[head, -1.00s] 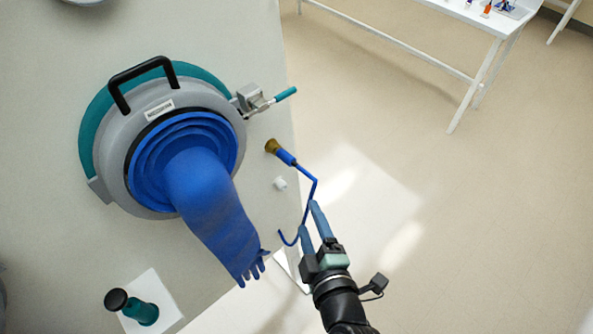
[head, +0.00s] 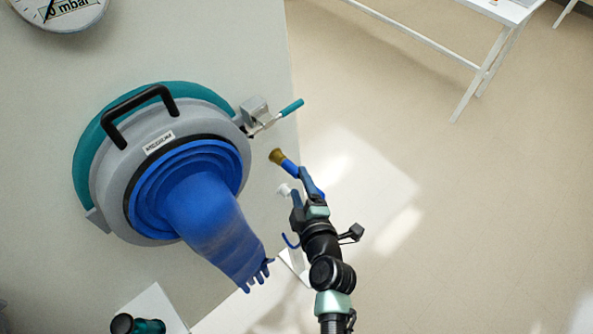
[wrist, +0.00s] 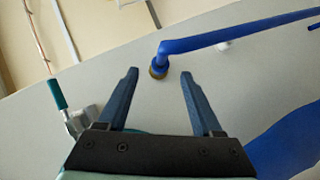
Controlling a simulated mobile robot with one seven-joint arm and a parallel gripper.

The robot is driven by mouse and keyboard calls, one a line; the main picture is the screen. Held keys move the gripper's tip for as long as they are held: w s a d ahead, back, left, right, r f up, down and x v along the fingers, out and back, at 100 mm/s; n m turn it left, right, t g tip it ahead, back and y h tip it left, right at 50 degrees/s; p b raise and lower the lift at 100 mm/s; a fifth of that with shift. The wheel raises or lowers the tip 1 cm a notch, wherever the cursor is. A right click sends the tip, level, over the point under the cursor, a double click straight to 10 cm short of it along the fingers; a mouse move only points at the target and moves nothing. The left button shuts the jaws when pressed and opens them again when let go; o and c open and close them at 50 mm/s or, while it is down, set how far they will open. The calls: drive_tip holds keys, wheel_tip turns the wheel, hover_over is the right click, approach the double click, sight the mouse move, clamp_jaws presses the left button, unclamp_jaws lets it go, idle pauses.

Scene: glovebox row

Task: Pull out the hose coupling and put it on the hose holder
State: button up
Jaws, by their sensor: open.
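The blue hose coupling (head: 289,166) sits in a brass fitting (head: 277,156) on the pale panel, right of the round port. Its blue hose bends away and is partly hidden by my arm in the head view. In the wrist view the coupling (wrist: 162,58) lies just beyond the fingertips, roughly between them, and the hose (wrist: 235,36) runs off to the right. My gripper (head: 301,185) is open and empty beside the hose, its fingers (wrist: 158,76) pointing at the panel. A small white peg (head: 284,190) stands on the panel below the fitting; I cannot tell whether it is the hose holder.
A round grey and teal port (head: 112,150) with a black handle and a hanging blue glove (head: 215,235) is left of my gripper. A teal-handled latch (head: 290,107) is above the coupling. Open floor and a white table (head: 420,40) are to the right.

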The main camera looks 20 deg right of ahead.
sight(297, 175)
drive_tip(key=shift+x, duration=2.2)
drive_tip(key=shift+c, duration=0.2)
clamp_jaws()
